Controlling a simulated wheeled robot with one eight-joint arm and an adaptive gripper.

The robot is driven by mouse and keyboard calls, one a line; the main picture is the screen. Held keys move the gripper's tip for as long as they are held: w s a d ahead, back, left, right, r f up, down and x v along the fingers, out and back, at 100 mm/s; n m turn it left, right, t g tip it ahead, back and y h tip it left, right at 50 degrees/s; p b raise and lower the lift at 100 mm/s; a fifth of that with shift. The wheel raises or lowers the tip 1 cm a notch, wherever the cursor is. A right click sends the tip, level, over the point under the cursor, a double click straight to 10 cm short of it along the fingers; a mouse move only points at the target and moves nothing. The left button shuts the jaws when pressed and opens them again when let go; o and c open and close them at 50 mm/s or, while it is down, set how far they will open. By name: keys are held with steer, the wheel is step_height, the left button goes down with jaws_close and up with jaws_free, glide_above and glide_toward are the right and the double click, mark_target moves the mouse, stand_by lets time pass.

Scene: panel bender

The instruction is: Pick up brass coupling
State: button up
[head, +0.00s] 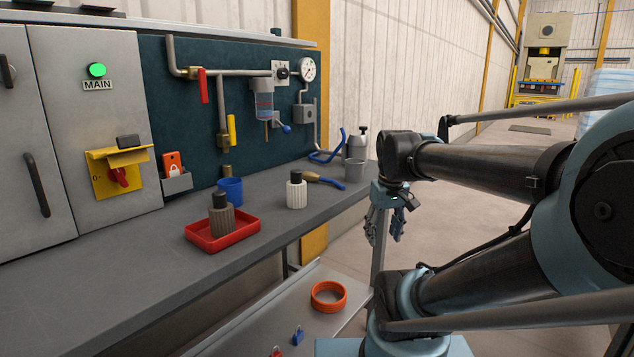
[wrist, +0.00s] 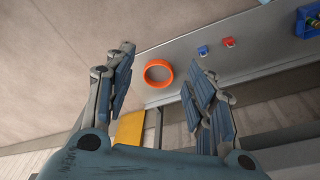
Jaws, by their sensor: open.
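A small brass-coloured fitting (head: 227,170) shows just above and behind the blue cup (head: 231,189) on the workbench, below the pipe end. It may be the brass coupling; I cannot tell if it is inside the cup or behind it, and its lower part is hidden. Another brass fitting (head: 223,141) is on the lower end of the vertical pipe. My gripper (head: 383,228) hangs fingers down, open and empty, off the right end of the bench, well to the right of both fittings. In the wrist view its fingers are apart with nothing between them; no brass fitting shows there.
A red tray (head: 195,236) holds a ridged, black-topped bottle (head: 221,218). An orange ring (head: 328,306) and padlocks (head: 298,336) lie on the lower shelf. The bench's front left is clear.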

steer(key=w+a+r+n, duration=0.3)
steer(key=w+a+r, duration=0.1)
steer(key=w+r, duration=0.35)
steer(key=w+a+r+n, duration=0.2)
steer(key=w+a+r, duration=0.1)
steer(key=w+r, duration=0.4)
steer(key=n+g, duration=0.2)
steer(key=n, duration=0.4)
glide_toward(311, 172)
steer(key=f, duration=0.5)
steer(key=shift+s+d, duration=0.1)
steer(key=shift+d, duration=0.2)
steer(key=shift+s+a+f, duration=0.1)
steer(key=shift+a+f, duration=0.05)
steer(key=shift+f, duration=1.15)
steer(key=shift+a+f, duration=0.15)
steer(key=shift+f, duration=1.15)
steer(key=c, duration=1.1)
